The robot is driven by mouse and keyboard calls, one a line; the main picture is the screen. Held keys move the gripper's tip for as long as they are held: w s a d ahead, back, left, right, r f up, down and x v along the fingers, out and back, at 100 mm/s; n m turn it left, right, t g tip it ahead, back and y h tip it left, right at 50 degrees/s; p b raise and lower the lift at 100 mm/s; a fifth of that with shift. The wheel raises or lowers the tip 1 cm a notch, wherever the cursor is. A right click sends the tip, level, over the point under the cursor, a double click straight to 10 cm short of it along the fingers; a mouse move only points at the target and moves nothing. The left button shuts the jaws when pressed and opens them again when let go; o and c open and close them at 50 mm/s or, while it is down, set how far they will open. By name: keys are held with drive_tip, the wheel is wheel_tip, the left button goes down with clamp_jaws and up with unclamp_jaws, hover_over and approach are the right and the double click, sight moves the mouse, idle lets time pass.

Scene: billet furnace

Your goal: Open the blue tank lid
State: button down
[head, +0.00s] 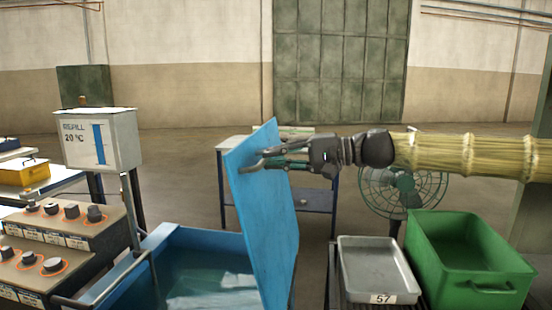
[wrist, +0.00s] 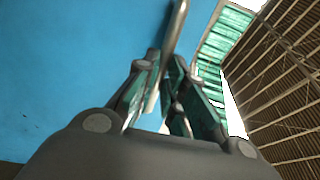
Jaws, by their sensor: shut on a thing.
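The blue tank lid (head: 265,200) stands raised, close to upright, on the right side of the blue tank (head: 165,250), whose water shows uncovered. My gripper (head: 262,163) reaches in from the right at the lid's upper part and is shut on its handle. In the wrist view my gripper (wrist: 165,85) has its fingers closed around the metal bar of the handle (wrist: 177,30), and the blue lid (wrist: 70,70) fills the left side. How the lid is hinged is hidden.
A control panel (head: 75,235) with knobs and a white refill box (head: 100,140) stand left of the tank. A grey tray (head: 375,265) marked 57 and a green bin (head: 465,260) stand on the right. A fan (head: 400,190) and a table (head: 315,195) are behind.

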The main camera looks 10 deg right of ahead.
drive_tip(key=c, duration=1.5)
unclamp_jaws()
drive_tip(key=shift+f, duration=0.5)
drive_tip(key=shift+r, duration=0.25)
drive_tip(key=v, duration=1.2)
drive_tip(key=shift+w, duration=0.1)
